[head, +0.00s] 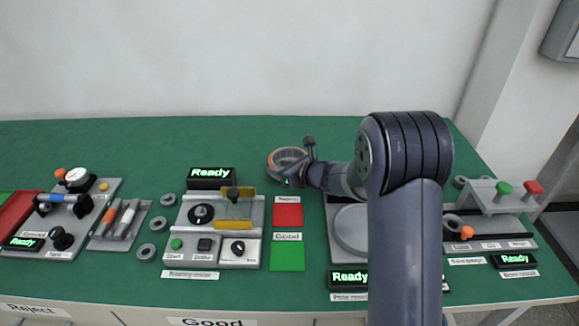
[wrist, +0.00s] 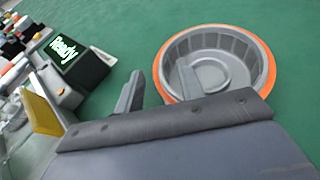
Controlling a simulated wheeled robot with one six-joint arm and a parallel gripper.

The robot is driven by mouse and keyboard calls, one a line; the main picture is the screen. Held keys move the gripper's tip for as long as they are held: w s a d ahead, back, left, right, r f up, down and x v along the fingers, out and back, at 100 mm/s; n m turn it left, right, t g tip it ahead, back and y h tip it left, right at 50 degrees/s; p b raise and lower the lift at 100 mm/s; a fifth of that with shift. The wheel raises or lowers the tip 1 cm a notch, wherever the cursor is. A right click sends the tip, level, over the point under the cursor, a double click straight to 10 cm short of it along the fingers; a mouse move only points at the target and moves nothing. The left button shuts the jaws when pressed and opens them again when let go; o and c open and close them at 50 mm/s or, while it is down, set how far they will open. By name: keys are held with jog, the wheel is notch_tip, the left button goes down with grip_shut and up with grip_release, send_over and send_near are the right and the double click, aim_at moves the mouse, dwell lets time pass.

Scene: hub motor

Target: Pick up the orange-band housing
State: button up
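The orange-band housing (head: 284,155) is a round, open-topped grey cup with an orange band around its rim. It stands upright on the green table near the middle in the head view. In the wrist view the housing (wrist: 222,62) fills the upper right, with ribbed inner walls and a round boss inside. My gripper (head: 299,163) is right beside it. In the wrist view my gripper (wrist: 162,74) is open, one finger overlapping the housing's interior and the other left of the rim. Whether a finger touches the wall cannot be told. The near rim is hidden behind the gripper.
A running-in station (head: 215,228) with a Ready display (head: 211,178) stands left of the housing. Red (head: 288,215) and green (head: 287,257) pads lie in front. More fixtures stand at the far left and right. The table behind is clear.

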jog(key=shift+c, duration=0.6)
grip_shut()
